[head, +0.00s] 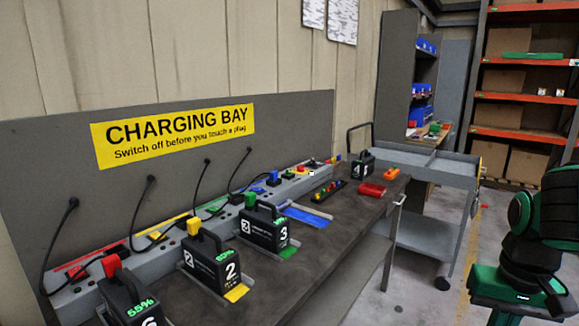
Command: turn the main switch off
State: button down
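A grey socket rail (215,212) runs along the back of the charging bench, under a yellow "CHARGING BAY" sign (174,134). Small red, yellow and black parts (301,168) sit near the rail's far end. The main switch may be among them, but they are too small to tell which it is or how it is set. My gripper is not in view; only green and black parts of my arm show at the right edge.
Black battery packs numbered 2 (224,268) and 3 (266,230) stand on the dark bench (318,238), with another at the lower left. Cables hang from the back panel. A grey trolley (437,170) stands beyond the bench. Floor shows between bench and arm.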

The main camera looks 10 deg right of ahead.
aim_at(299, 168)
jog(key=u, duration=0.05)
jog(key=i, duration=0.5)
jog(key=z, duration=2.3)
jog(key=i, duration=1.9)
jog(key=u, duration=1.8)
